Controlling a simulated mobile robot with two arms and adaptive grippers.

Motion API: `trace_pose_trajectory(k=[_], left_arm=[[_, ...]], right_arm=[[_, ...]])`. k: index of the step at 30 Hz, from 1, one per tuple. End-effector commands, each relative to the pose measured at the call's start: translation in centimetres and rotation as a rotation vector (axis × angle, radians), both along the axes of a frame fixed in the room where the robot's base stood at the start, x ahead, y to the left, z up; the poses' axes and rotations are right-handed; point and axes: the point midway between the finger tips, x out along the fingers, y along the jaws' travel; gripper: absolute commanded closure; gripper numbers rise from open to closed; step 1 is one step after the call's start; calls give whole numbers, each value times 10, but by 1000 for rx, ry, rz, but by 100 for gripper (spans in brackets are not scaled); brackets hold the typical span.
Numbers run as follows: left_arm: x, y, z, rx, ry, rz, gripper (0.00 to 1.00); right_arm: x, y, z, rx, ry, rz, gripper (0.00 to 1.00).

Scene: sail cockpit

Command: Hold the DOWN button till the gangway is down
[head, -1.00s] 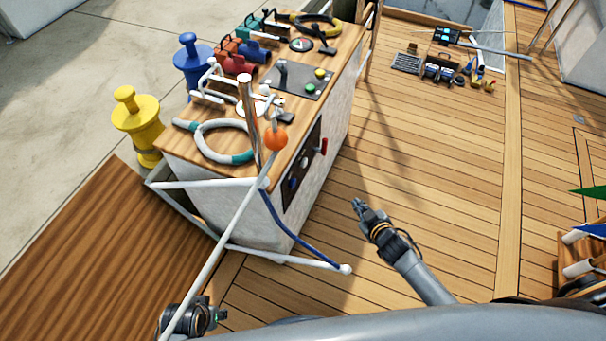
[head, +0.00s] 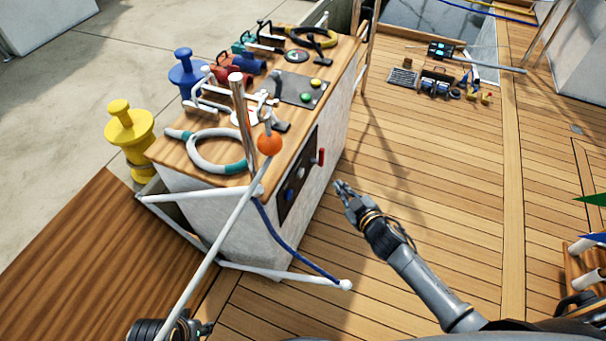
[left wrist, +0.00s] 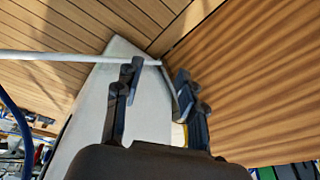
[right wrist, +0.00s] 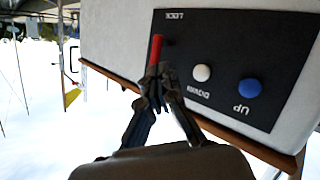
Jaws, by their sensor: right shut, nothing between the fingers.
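The dark control panel (head: 300,177) is on the side of the white console. In the right wrist view it appears upside down, with the white DOWN button (right wrist: 202,73), the blue UP button (right wrist: 249,88) and a red LOCK lever (right wrist: 156,50). My right gripper (head: 341,184) is shut and empty, just right of the panel. In the right wrist view its fingertips (right wrist: 157,82) overlap the lever's lower end; touch cannot be told. My left gripper (left wrist: 155,78) is open and empty, low at the left. A brown ribbed board (head: 80,265) lies at lower left; whether it is the gangway is unclear.
A white rail (head: 215,235) with a blue rope (head: 275,238) stands before the console (head: 225,215). Handles and a coiled hose (head: 205,165) crowd its top. Yellow (head: 130,140) and blue bollards stand behind. The deck (head: 430,180) to the right is mostly open.

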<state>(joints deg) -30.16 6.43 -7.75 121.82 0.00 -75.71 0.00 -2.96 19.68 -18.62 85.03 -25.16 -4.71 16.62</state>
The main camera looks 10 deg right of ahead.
Motion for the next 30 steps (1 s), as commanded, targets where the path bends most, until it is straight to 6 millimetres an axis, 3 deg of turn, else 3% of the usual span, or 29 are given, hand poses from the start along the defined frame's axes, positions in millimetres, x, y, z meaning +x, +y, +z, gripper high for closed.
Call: trace_pose_trajectory(k=[13,21,30], left_arm=[[-10,3,60,-1,-33,5,60],[-14,3,74,-1,-40,6,60],[-15,3,76,-1,-39,6,60]], right_arm=[[30,45,-1,3,-1,1,100],[42,63,-1,2,0,-1,100],[43,65,0,1,2,0,100]])
